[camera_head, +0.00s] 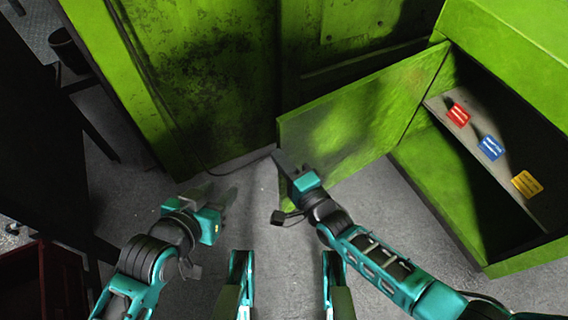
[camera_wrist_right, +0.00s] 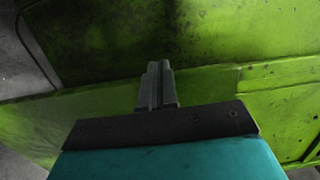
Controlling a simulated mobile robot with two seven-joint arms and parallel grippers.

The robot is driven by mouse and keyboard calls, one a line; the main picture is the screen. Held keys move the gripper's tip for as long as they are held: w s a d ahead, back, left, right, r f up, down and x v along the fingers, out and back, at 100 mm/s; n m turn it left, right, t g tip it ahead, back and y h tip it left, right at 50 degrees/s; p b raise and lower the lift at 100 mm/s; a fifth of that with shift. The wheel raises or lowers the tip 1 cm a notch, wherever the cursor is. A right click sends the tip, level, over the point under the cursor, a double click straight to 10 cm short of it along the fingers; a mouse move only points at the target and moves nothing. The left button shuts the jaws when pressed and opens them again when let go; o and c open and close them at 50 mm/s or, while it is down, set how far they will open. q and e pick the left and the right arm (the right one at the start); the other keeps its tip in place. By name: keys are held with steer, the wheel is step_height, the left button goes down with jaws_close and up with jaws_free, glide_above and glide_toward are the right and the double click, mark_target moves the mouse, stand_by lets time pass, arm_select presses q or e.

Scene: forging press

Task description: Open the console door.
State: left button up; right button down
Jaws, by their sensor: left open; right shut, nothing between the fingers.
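The green console (camera_head: 470,210) stands at the right of the head view. Its green door (camera_head: 365,115) stands swung wide open, joined to the console at its right side, its free edge pointing left. The door also shows in the right wrist view (camera_wrist_right: 85,105). My right gripper (camera_head: 280,158) is shut and empty at the free edge of the door; its closed fingers (camera_wrist_right: 156,85) show against the door in the wrist view. I cannot tell whether they touch it. My left gripper (camera_head: 222,196) is open, left of the door and apart from it.
Inside the console a grey shelf (camera_head: 435,104) bears red (camera_head: 457,115), blue (camera_head: 491,148) and yellow (camera_head: 526,183) items. A large green machine (camera_head: 200,70) stands behind the door. A dark red box (camera_head: 40,285) is at lower left. Grey floor (camera_head: 375,215) is clear before the console.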

arm_select(q)
steer(key=shift+w+d+f+b, duration=0.1)
steer(key=shift+w+b, duration=0.05)
steer(key=shift+b, duration=0.15)
arm_select(e)
steer(key=x, duration=0.6)
steer(key=shift+w+a, duration=0.25)
steer(key=shift+s, duration=0.1)
